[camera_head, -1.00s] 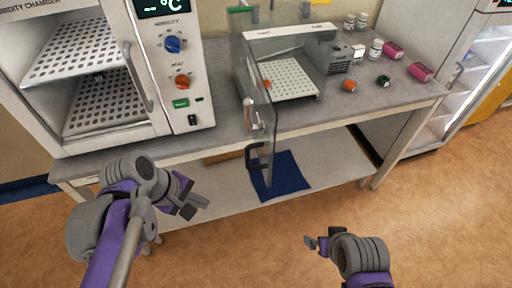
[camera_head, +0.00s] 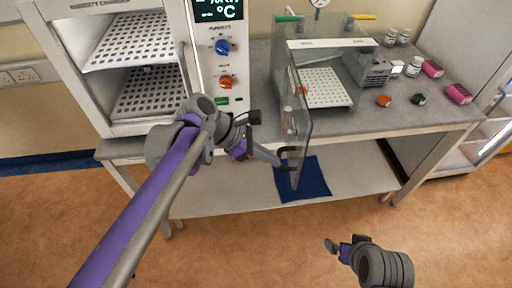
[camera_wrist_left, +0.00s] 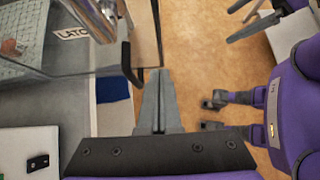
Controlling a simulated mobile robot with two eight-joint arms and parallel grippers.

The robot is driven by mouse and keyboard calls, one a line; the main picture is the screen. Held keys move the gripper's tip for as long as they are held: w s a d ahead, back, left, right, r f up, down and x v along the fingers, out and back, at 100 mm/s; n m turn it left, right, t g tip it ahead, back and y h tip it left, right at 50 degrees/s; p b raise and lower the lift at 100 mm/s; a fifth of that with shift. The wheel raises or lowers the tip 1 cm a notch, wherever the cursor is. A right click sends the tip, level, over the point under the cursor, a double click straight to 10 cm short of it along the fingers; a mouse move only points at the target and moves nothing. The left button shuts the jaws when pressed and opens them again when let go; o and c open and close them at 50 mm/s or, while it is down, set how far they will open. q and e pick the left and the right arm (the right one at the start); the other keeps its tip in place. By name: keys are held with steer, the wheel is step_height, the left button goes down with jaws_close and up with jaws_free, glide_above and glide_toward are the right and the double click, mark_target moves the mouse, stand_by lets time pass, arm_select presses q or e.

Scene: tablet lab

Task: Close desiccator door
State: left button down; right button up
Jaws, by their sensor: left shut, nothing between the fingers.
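The desiccator (camera_head: 330,43) is a clear cabinet on the bench with a white perforated shelf inside. Its glass door (camera_head: 303,125) stands open, swung out past the bench's front edge. A dark handle (camera_head: 290,150) is on the door's lower part and also shows in the left wrist view (camera_wrist_left: 127,66). My left gripper (camera_head: 276,160) is shut and empty, its tips close beside the handle; whether they touch I cannot tell. In the left wrist view its fingers (camera_wrist_left: 158,80) lie just right of the handle. My right gripper (camera_head: 336,247) is low in front of the bench, fingers apart and empty.
The humidity chamber (camera_head: 222,100) stands left of the desiccator with its door open. Jars (camera_head: 414,68), pink boxes (camera_head: 459,93) and small caps (camera_head: 384,101) are at the bench's right. A blue cloth (camera_head: 315,180) lies on the lower shelf. Floor in front is clear.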

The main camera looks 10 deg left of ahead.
mark_target(298, 164)
arm_select(q)
steer(key=d, duration=0.2)
steer(key=w+d, duration=0.1)
steer(key=d, duration=0.1)
steer(key=shift+f+p, duration=0.1)
steer(key=shift+p, duration=0.25)
steer(key=shift+d, duration=0.2)
